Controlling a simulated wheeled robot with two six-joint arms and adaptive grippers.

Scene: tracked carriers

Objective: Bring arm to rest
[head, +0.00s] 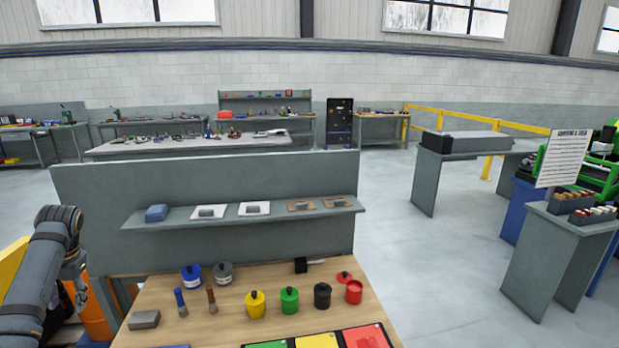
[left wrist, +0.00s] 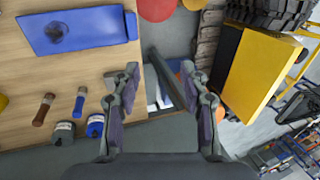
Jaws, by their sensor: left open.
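My left arm (head: 38,275) is at the left edge of the head view, bent at the wrist. Its gripper (head: 77,285) hangs left of the wooden table (head: 235,300), partly hidden by the arm. In the left wrist view the left gripper (left wrist: 160,72) is open, its two fingers apart with nothing held between them. It is over the table's edge, beside the blue mat (left wrist: 85,32). My right gripper is in neither view.
On the table stand yellow (head: 255,305), green (head: 290,301), black (head: 322,296) and red (head: 354,292) pots, a grey block (head: 144,319) and two handled tools. A shelf panel (head: 110,195) rises behind. A yellow container (left wrist: 262,75) and orange barrel (head: 96,318) are near the gripper.

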